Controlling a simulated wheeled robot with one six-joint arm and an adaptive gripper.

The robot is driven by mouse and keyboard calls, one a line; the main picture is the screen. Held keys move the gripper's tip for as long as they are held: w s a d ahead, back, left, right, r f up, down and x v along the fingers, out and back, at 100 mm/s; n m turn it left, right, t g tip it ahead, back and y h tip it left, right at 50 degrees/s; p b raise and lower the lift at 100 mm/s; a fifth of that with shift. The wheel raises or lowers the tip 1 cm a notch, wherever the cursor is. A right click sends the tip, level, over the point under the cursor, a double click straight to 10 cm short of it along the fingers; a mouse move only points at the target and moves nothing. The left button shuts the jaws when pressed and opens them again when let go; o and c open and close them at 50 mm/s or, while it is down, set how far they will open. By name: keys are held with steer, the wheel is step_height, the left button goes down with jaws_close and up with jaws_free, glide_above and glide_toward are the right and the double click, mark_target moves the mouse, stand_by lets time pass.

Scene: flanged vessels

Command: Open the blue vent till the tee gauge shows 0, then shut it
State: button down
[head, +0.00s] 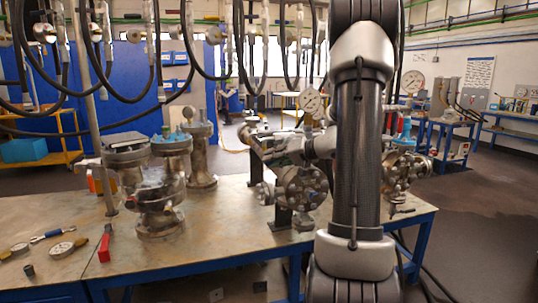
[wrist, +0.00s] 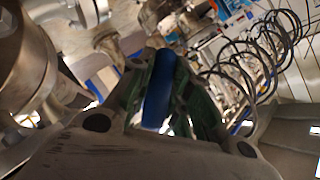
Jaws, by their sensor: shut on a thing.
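The blue vent handle (wrist: 158,92) stands upright in the middle of the wrist view, between the dark green finger pads of my gripper (wrist: 160,100). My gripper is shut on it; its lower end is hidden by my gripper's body. A round white-faced gauge (head: 312,102) stands above the pipework just left of my arm. A second gauge (head: 412,82) shows right of my arm. I cannot tell which is the tee gauge, and neither needle is readable.
Flanged vessels (head: 160,185) stand on the bench (head: 195,248) at left. A bolted flange (head: 302,187) is close to my arm. Dark hoses (head: 240,60) hang above. Open floor lies at right.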

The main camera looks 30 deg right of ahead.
steer(key=shift+s+d+f+n+g+h, duration=0.2)
steer(key=shift+d+f+n+g+h, duration=0.5)
steer(key=shift+h, duration=0.2)
steer(key=shift+s+d+f+n+g+h, duration=0.3)
steer(key=shift+d+n+h, duration=0.2)
steer(key=shift+d+h, duration=0.3)
steer(key=shift+s+d+f+n+g+h, duration=0.2)
steer(key=shift+d+n+g+h, duration=0.3)
steer(key=shift+d+h, duration=0.35)
steer(key=shift+s+d+f+n+g+h, duration=0.15)
steer(key=shift+d+f+n+g+h, duration=0.15)
steer(key=shift+d+n+h, duration=0.45)
steer(key=shift+a+h, duration=0.1)
steer(key=shift+h, duration=0.2)
steer(key=c, duration=1.3)
jaws_free()
steer(key=shift+c, duration=0.2)
steer(key=shift+o, duration=0.2)
steer(key=shift+r, duration=0.1)
